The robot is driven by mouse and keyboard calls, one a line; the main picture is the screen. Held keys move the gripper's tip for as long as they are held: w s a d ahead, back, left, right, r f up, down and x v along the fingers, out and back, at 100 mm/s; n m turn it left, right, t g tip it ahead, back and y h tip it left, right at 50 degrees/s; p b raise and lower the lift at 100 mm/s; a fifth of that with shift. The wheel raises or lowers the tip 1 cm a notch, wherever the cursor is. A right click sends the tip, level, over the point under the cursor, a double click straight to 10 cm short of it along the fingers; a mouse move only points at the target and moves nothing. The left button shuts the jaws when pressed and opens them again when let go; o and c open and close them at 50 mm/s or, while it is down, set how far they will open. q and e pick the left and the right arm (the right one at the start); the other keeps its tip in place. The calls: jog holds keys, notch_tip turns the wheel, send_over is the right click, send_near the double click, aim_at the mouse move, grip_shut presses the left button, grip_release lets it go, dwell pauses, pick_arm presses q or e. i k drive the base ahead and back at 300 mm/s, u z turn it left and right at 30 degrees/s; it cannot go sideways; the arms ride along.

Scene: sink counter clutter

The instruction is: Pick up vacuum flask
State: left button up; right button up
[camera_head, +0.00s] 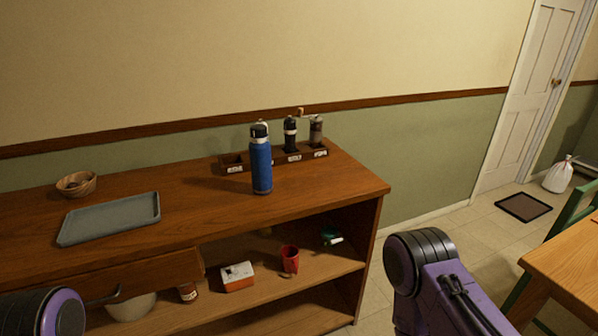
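The vacuum flask (261,165) is a tall blue bottle with a black lid. It stands upright on the wooden counter (310,193), near the right end and in front of a low wooden rack. No gripper touches it. Only purple and black links of my arms show, at the bottom left and bottom right of the head view. Both grippers are out of view.
The rack (235,169) behind the flask holds two grinders (290,135). A grey tray (110,218) and a wooden bowl (76,184) are at left. The shelf below holds a red cup (290,260) and an orange-white box (237,276). A table (570,265) stands at right.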

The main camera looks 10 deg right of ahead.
aim_at(260, 148)
jog(key=u, duration=0.15)
jog(key=k, duration=0.25)
jog(key=z, duration=0.95)
jog(key=i, duration=0.75)
jog(key=u, duration=0.45)
